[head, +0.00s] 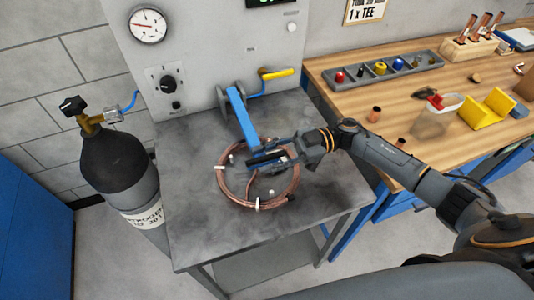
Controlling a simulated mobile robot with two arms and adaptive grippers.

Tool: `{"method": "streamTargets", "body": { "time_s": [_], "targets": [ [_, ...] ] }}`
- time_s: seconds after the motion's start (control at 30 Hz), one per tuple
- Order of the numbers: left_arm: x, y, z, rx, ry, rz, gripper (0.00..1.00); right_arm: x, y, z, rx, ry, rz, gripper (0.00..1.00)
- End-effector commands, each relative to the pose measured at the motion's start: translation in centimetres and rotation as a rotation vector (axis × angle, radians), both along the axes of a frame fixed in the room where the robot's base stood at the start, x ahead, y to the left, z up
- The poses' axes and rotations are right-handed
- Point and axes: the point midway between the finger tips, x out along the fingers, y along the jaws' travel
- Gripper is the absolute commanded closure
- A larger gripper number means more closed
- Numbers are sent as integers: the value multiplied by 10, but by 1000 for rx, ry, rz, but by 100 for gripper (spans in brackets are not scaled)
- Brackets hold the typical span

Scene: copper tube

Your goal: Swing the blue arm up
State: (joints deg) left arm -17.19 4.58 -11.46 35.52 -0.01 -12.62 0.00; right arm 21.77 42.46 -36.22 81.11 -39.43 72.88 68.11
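The blue arm (240,115) is a flat bar that joins the grey panel fixture at its upper end and slants down toward the front. Its lower end hangs above the copper tube coil (222,187), which lies on the dark grey bench top. My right gripper (262,153) reaches in from the right, with its fingertips at the lower end of the blue arm. The fingers overlap the bar's end in this view, so I cannot tell whether they grip it. My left gripper is not in view.
A yellow handle (278,73) sticks out of the panel (215,50) just right of the blue arm. A dark gas cylinder (118,165) stands left of the bench (190,240). A wooden workbench (350,105) with a parts tray (375,70) is at right.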

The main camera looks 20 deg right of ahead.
Motion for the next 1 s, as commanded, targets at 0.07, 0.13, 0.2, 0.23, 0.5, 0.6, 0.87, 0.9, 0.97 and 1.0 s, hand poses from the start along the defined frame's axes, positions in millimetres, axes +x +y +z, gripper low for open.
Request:
{"method": "streamTargets", "body": {
  "time_s": [0.07,0.13,0.2,0.23,0.5,0.6,0.87,0.9,0.97,1.0],
  "targets": [
    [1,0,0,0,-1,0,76,0,0,0,0,0,0,63],
    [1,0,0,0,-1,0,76,0,0,0,0,0,0,63],
    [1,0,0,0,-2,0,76,0,0,0,0,0,0,65],
    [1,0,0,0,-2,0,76,0,0,0,0,0,0,71],
    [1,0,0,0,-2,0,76,0,0,0,0,0,0,100],
    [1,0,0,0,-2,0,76,0,0,0,0,0,0,100],
    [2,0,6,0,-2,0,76,6,0,12,-1,28,-1,100],
    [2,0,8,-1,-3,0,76,9,0,17,-1,41,-1,100],
    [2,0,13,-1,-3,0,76,15,0,26,-2,65,-2,100],
    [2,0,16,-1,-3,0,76,20,-1,33,-3,84,-2,100]
  ]
}}
